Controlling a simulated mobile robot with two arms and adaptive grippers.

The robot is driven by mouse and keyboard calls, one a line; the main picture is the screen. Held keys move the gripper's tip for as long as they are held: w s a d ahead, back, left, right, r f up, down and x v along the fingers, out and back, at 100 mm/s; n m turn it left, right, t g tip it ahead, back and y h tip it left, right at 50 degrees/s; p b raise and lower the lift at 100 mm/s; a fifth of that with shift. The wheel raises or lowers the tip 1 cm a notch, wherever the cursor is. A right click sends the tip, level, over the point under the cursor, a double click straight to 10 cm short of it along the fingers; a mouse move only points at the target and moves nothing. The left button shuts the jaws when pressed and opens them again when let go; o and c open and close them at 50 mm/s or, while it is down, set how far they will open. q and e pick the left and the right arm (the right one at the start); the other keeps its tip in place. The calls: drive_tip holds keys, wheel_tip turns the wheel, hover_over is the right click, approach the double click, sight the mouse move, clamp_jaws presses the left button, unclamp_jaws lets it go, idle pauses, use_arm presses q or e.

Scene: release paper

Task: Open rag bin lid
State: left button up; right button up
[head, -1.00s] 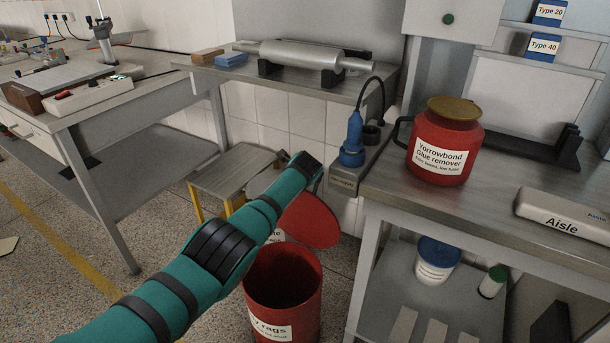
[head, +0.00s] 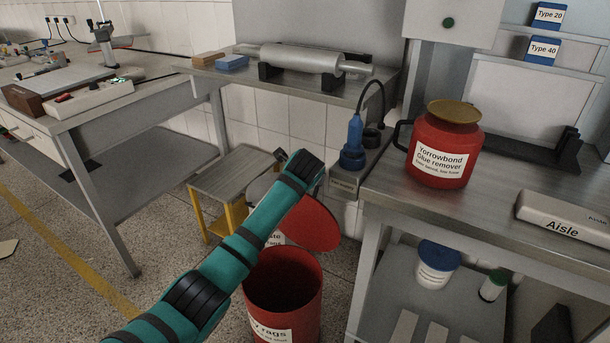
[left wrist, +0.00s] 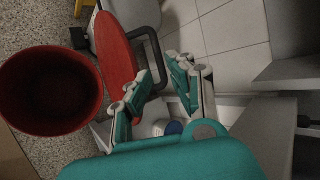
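The red rag bin (head: 307,305) stands on the floor, its round mouth open and its inside dark. Its red lid (head: 316,224) is raised, tilted up at the bin's back edge. In the left wrist view the bin (left wrist: 50,92) is at the left and the lid (left wrist: 117,58) stands beside it. In the head view my teal left arm passes over the lid and the gripper is hidden. My right gripper is not in view.
A workbench (head: 400,200) with a red glue remover can (head: 440,150) stands to the right of the bin. A small stool (head: 235,172) is behind my arm. A dark loop-shaped bar (left wrist: 153,50) is beside the lid.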

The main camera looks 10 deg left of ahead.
use_arm(q)
drive_tip(key=shift+v, duration=1.85)
